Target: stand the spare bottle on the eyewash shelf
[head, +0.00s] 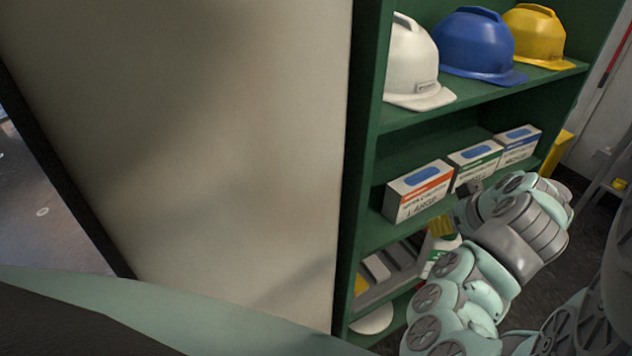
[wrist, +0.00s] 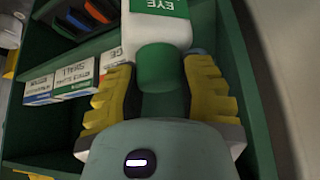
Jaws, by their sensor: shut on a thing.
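The spare bottle is white with a green label lettered EYE (wrist: 158,28) and a green cap. In the wrist view my gripper (wrist: 160,90) has its yellow fingers on both sides of the bottle near the cap and is shut on it. In the head view the white and green bottle (head: 438,262) shows only partly beside my wrist, in front of the shelving's lower part; my arm hides the rest. The green shelving unit (head: 366,150) stands to the right of a pale panel. I cannot tell which of its boards is the eyewash shelf.
White, blue and yellow hard hats (head: 475,48) stand on the upper shelf. Three glove boxes (head: 420,192) line the middle shelf, close to my gripper. A grey tray (head: 385,283) and a white round thing (head: 372,318) lie lower. A broad pale panel (head: 200,130) fills the left.

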